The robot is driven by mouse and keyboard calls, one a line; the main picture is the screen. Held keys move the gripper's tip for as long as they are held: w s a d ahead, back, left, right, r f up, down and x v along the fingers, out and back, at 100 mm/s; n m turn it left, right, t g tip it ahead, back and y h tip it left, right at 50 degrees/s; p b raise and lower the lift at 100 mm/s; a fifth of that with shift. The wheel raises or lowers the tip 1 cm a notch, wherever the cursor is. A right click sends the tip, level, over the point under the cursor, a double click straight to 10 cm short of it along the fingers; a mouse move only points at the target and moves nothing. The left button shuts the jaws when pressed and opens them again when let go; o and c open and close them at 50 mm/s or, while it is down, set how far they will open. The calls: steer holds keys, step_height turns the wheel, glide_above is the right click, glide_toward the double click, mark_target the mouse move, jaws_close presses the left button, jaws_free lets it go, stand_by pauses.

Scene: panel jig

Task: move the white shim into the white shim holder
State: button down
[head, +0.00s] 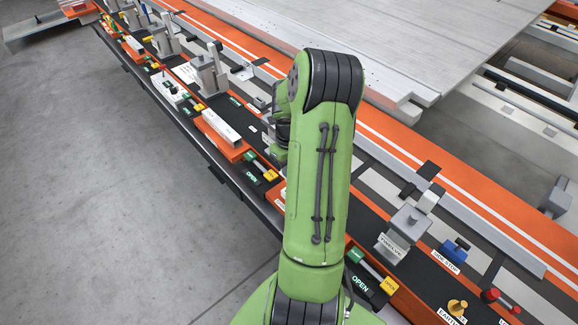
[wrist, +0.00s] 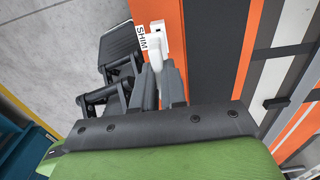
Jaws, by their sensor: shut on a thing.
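In the wrist view my gripper (wrist: 159,66) is shut on the white shim (wrist: 154,48), a small pale piece standing out between the fingertips. Just beyond it is a small white block with a dark opening, which looks like the white shim holder (wrist: 159,25), on an orange strip beside a "SHIM" label. The shim overlaps the holder's near edge in this view; I cannot tell whether they touch. In the head view my green arm hides the fingertips, the shim and the holder.
In the head view a long bench carries clamps and switches, with a pale bar (head: 221,127) in an orange block at left. A grey toggle clamp (head: 403,231) and a blue stop (head: 455,249) stand at right. A large metal panel (head: 420,40) lies behind. Grey floor is clear at left.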

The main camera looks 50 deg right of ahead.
steer(key=shift+f+b, duration=1.1)
steer(key=shift+f, duration=0.7)
steer(key=shift+f+b, duration=1.8)
steer(key=shift+f, duration=0.3)
steer(key=c, duration=1.1)
jaws_free()
steer(key=shift+r, duration=0.1)
steer(key=shift+r, duration=0.1)
step_height(320, 180, up, 16)
steer(key=p, duration=0.3)
steer(key=shift+f, duration=0.2)
steer(key=shift+a, duration=0.1)
